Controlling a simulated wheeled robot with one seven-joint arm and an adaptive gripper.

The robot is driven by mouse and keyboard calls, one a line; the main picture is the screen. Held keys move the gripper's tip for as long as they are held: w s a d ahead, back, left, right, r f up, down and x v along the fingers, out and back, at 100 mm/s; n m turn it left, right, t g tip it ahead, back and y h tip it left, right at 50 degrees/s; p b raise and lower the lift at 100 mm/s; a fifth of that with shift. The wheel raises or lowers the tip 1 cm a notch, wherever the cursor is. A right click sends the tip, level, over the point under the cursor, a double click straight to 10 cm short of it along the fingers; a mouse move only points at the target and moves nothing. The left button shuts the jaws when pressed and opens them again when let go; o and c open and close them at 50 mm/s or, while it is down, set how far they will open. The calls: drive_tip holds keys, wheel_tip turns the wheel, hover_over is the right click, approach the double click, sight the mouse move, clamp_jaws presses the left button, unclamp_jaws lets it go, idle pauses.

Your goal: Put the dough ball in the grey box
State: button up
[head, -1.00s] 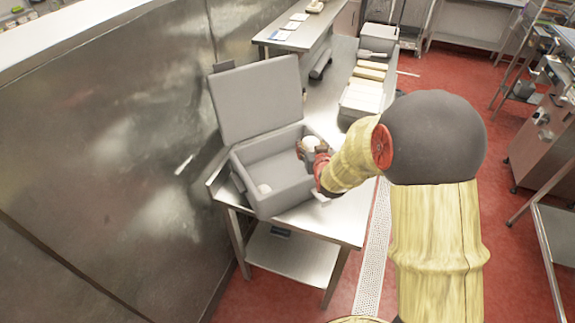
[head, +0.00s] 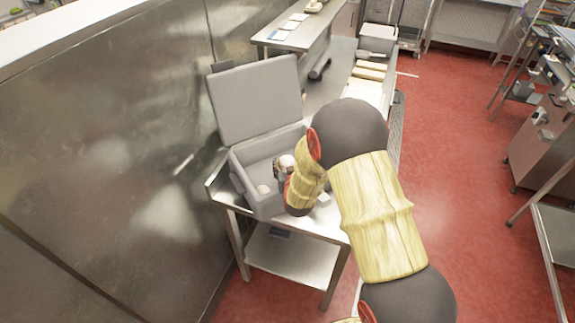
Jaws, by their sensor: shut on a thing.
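The grey box (head: 246,162) stands on the steel table with its lid (head: 256,100) tilted up at the back. One white dough ball (head: 263,189) lies inside the box at its front left. My gripper (head: 284,165) is over the box's right part, shut on another white dough ball (head: 287,161). The gripper's lower part and the box's front right corner are partly hidden by my arm. I cannot tell how high the held ball is above the box floor.
A steel wall (head: 110,150) runs close along the left. Behind the box, the table holds a dark roller-like object (head: 320,68), yellowish blocks (head: 369,70) and a grey bin (head: 378,38). The red floor (head: 450,180) on the right is open.

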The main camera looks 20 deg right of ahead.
drive_tip(key=shift+r, duration=0.15)
drive_tip(key=shift+f+b, duration=0.4)
drive_tip(key=shift+b, duration=0.1)
drive_tip(key=shift+s+f, duration=0.1)
drive_tip(key=shift+f, duration=0.15)
